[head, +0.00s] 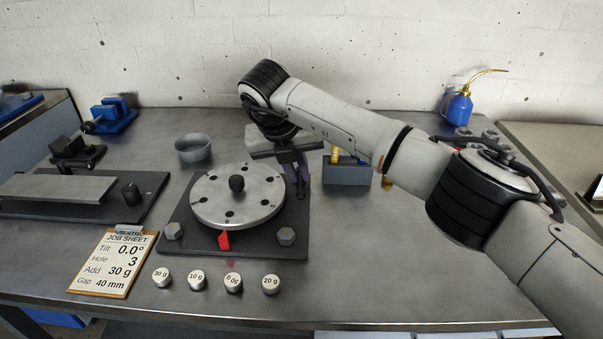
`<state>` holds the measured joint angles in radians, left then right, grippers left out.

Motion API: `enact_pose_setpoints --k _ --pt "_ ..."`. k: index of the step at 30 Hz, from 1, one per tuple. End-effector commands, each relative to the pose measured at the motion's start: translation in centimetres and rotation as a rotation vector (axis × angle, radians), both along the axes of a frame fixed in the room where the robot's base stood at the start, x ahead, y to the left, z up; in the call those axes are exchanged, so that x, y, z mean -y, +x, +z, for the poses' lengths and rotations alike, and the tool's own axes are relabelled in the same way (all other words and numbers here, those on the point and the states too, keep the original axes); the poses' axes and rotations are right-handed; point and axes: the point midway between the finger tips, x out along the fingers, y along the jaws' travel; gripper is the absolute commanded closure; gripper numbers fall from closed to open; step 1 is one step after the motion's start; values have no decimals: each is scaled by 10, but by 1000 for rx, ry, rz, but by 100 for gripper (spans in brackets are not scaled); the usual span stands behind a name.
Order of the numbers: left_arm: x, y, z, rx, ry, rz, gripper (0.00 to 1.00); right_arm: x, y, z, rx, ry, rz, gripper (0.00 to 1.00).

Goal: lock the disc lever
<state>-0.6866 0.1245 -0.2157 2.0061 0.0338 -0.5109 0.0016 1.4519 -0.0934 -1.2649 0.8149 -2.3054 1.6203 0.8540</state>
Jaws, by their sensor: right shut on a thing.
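The round metal disc (258,208) with numbered holes and a black centre knob (237,184) lies on a dark base plate (186,247). A red pointer (224,240) stands at its front edge. My right gripper (299,184) reaches down at the back right of the disc, beside its rim. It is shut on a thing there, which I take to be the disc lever. The jaws and wrist hide the lever, so its position cannot be made out. My left gripper is not in view.
Several weights (197,280) stand in front of the base, beside a job sheet (108,262). A grey cup (193,148) stands behind the disc, a grey bin (347,174) right of the gripper. A tilt plate (60,188) lies left. The table's front right is clear.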

Motion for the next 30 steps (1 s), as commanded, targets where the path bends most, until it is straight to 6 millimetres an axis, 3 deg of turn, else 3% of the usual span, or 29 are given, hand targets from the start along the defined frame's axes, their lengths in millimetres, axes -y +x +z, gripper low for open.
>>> enact_pose_setpoints --k 19,20,23,30 --pt "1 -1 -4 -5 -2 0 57 -2 1 1 3 2 -52 100" --pt "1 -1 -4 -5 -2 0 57 -2 1 1 3 2 -52 86" --pt "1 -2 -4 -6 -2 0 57 -2 1 1 3 1 -51 71" --pt "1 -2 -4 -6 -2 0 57 -2 1 0 1 1 -50 71"
